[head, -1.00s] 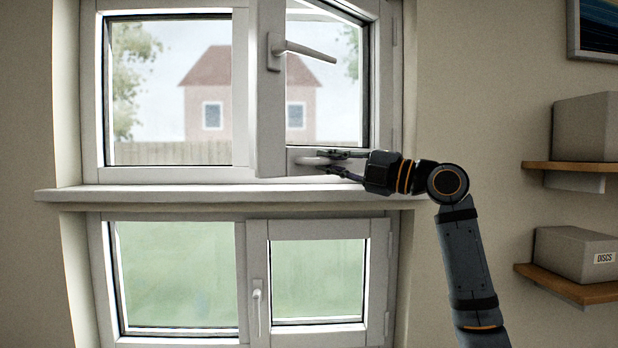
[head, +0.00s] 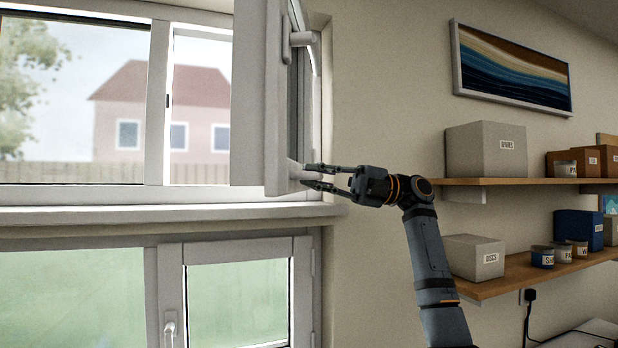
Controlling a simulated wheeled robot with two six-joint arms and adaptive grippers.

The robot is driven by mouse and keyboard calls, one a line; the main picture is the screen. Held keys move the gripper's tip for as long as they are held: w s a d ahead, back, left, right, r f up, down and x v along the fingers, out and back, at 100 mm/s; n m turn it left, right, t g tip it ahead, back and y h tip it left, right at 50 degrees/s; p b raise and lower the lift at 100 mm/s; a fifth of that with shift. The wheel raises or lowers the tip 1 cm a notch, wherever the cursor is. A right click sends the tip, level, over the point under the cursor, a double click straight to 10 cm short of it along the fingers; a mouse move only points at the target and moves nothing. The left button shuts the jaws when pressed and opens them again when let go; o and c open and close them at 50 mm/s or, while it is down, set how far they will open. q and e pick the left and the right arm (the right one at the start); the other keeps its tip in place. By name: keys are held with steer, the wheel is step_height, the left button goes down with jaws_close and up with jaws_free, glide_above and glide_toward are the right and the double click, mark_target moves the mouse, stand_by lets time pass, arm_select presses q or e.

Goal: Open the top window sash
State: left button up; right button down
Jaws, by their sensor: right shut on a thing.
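The top window sash (head: 258,110) stands swung well out from its frame into the room, seen nearly edge-on, with its hinge side at the right. Its lever handle (head: 302,39) is high on the sash. My right gripper (head: 312,177) is shut on the white pull (head: 298,172) low on the sash; the fingers partly hide the pull. The top window frame (head: 156,100) shows a clear gap where the sash was. My left gripper is not in view.
The sill (head: 150,213) runs below the top window. The lower window sash (head: 238,292) is shut, its handle (head: 170,328) pointing down. At right, an upper shelf (head: 540,181) and a lower shelf (head: 520,275) hold boxes and jars. A picture (head: 510,68) hangs above.

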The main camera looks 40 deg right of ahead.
stand_by(0.3)
steer(key=c, duration=1.4)
jaws_free()
steer(key=shift+w+d, duration=0.1)
steer(key=shift+o, duration=0.2)
steer(key=v, duration=1.2)
